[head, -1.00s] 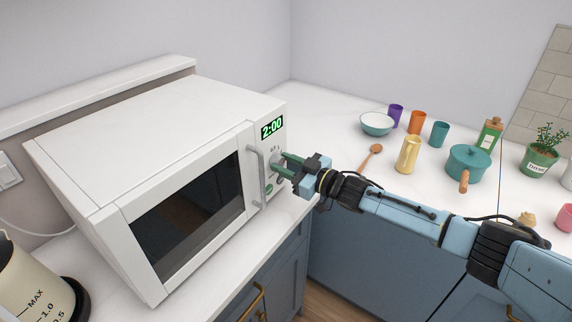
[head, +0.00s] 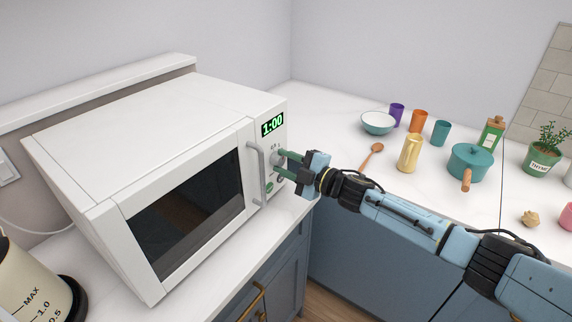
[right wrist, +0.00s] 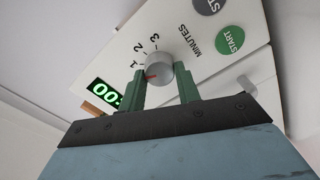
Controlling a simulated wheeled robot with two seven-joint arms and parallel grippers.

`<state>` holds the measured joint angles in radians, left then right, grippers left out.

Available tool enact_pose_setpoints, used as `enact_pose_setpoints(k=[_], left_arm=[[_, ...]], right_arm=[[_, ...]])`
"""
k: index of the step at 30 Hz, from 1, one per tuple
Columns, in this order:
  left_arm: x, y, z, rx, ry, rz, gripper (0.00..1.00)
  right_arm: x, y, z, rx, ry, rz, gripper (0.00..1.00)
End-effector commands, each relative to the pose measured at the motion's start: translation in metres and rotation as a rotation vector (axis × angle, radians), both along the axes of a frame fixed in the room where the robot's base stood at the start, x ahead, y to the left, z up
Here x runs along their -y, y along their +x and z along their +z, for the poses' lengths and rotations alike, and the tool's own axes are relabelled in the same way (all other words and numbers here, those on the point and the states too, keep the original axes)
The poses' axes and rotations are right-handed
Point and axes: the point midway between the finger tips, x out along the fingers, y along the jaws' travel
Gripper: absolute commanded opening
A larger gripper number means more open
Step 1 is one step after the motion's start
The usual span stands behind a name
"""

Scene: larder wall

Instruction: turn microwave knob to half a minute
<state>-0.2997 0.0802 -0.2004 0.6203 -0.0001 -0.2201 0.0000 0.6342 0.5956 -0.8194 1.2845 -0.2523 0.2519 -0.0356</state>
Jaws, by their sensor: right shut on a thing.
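The white microwave (head: 165,150) stands on the left counter with its door shut. In the head view the fingers mostly hide the knob. My left gripper is not in view.
The door handle (head: 257,173) stands out just left of the knob. A green START button (right wrist: 230,40) is beside the dial. A kettle (head: 30,285) is at the lower left.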

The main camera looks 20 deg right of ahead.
Motion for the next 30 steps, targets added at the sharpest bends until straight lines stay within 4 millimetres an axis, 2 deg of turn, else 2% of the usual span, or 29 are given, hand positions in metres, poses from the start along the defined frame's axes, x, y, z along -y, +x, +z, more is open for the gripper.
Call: enact_pose_setpoints(k=[15,30], left_arm=[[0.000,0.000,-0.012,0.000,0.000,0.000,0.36],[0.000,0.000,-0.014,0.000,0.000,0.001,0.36]], right_arm=[[0.000,0.000,-0.002,0.231,-0.297,0.000,0.10],[0.000,0.000,-0.002,0.289,-0.372,0.001,0.10]])
